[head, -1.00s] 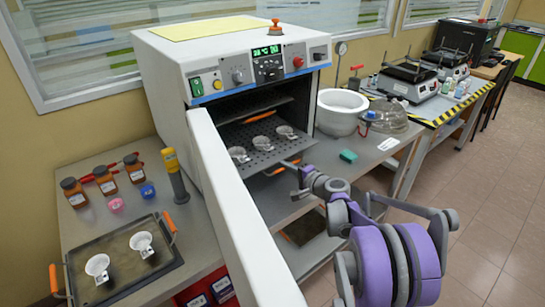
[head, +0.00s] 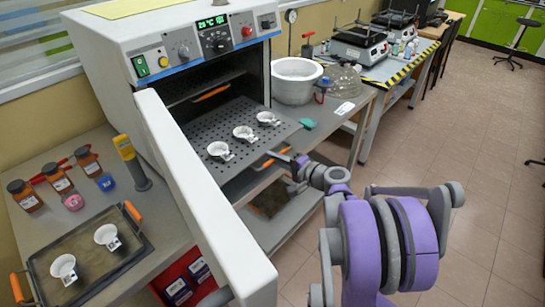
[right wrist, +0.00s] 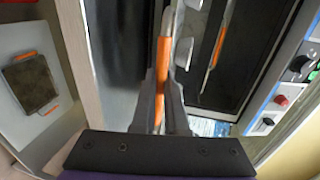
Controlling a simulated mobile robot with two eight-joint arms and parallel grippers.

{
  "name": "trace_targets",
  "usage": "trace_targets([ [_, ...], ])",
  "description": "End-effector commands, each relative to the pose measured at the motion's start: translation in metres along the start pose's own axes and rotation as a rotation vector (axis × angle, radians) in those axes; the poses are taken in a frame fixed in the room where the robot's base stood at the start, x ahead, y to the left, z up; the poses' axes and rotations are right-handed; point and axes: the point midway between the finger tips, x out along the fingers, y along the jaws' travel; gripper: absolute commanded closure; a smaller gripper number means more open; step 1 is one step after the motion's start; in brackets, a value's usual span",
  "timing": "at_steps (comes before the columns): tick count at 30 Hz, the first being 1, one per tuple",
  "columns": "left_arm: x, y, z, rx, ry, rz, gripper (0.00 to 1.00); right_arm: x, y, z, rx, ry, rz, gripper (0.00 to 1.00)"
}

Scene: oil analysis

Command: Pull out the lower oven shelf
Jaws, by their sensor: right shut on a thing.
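The oven's lower shelf (head: 196,133) is a dark perforated plate that sticks out through the open front, with three small white dishes (head: 243,133) standing on it. Its orange front handle (head: 277,155) shows beside my right gripper (head: 286,160). In the right wrist view, the fingers of my right gripper (right wrist: 166,78) are closed around the orange handle (right wrist: 164,58). The upper shelf, with its own orange handle (head: 211,92), stays inside the oven (head: 190,50). My left gripper is not in view.
The open white oven door (head: 205,200) stands to the left of the shelf. A white pot (head: 296,80) and a glass lid (head: 341,80) are on the bench to the right. A tray (head: 125,262) with two dishes lies at left.

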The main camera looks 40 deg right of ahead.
Motion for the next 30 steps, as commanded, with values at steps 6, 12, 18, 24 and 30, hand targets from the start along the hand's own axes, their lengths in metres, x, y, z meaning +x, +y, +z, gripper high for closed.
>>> trace_targets([
  [6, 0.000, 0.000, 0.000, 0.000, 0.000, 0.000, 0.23, 0.000, 0.000, 0.000, 0.000, 0.001, 0.000, 0.82],
  [12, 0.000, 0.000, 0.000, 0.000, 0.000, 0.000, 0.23, 0.000, 0.000, 0.000, 0.000, 0.001, 0.000, 0.60],
  [18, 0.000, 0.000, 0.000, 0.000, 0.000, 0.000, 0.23, 0.000, 0.000, 0.000, 0.000, 0.001, 0.000, 0.60],
  [24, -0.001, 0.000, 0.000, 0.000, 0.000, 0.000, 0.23, -0.018, 0.000, -0.001, 0.000, 0.004, 0.000, 0.60],
  [30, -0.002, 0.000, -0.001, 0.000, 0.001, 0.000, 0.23, -0.060, 0.000, -0.002, 0.000, 0.007, 0.000, 0.60],
])
